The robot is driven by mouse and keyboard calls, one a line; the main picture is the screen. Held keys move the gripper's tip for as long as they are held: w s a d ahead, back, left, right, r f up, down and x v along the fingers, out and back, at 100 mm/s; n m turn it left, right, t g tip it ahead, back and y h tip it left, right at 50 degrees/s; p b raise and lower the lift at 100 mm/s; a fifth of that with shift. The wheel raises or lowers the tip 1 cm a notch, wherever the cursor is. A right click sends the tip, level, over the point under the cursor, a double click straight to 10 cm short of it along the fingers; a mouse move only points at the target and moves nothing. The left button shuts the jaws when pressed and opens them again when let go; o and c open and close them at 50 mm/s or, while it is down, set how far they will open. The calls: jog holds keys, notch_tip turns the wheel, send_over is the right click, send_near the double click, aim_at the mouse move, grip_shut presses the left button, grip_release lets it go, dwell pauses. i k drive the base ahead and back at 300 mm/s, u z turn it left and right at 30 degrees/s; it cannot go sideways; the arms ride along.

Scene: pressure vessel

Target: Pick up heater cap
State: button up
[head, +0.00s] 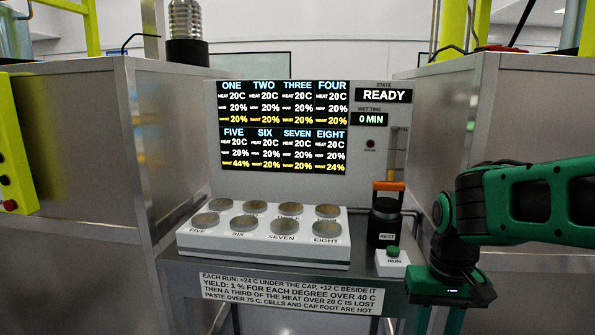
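The heater cap (385,218) is a dark cylinder with an orange handle (389,186) on top. It stands upright at the right end of the bench, by a label reading REST. My gripper (440,322) is at the lower right, to the right of the cap and lower in the picture, apart from it. Its green fingers point down and appear spread, with nothing seen between them. The fingertips are cut off by the bottom edge of the picture.
A white block (262,240) with several round metal cells stands left of the cap. A green RUN button (393,251) is just in front of the cap. A display panel (282,127) reading READY stands behind. Tall metal cabinets (95,150) flank the bench.

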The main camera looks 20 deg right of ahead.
aim_at(384, 207)
jog(key=k, duration=1.3)
jog(key=z, duration=0.3)
jog(key=i, duration=1.7)
jog(key=u, duration=0.35)
